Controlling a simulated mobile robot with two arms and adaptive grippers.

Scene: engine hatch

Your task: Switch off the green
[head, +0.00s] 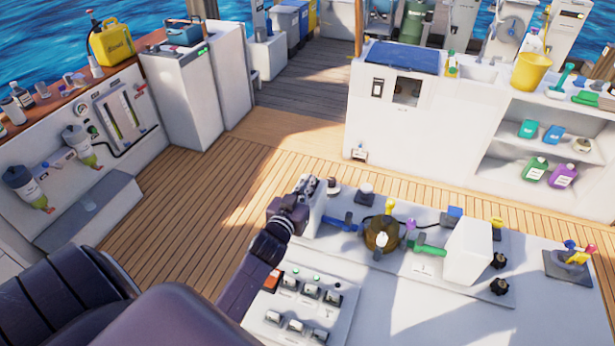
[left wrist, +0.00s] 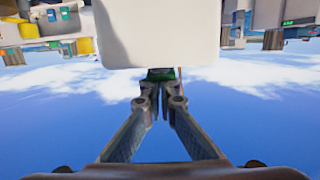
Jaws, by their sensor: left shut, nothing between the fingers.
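A green-handled lever (head: 428,250) lies on the white console, right of a round brass fitting (head: 382,234). A small green light (head: 317,276) shows on the switch panel (head: 262,314) at the console's near left. My left gripper (head: 309,185) is at the console's far left corner, beside a white block (head: 313,212), and apart from the green lever. In the left wrist view its fingers (left wrist: 162,82) are together and empty. A small green piece (left wrist: 163,73) shows just past the fingertips, partly hidden by a large white shape (left wrist: 157,35); I cannot tell what it is.
The console also carries a blue lever (head: 339,222), a tall white box (head: 468,250), black knobs and a lever set (head: 570,256) at the right. A white counter (head: 440,125) stands beyond. The wooden deck (head: 205,215) on the left is clear.

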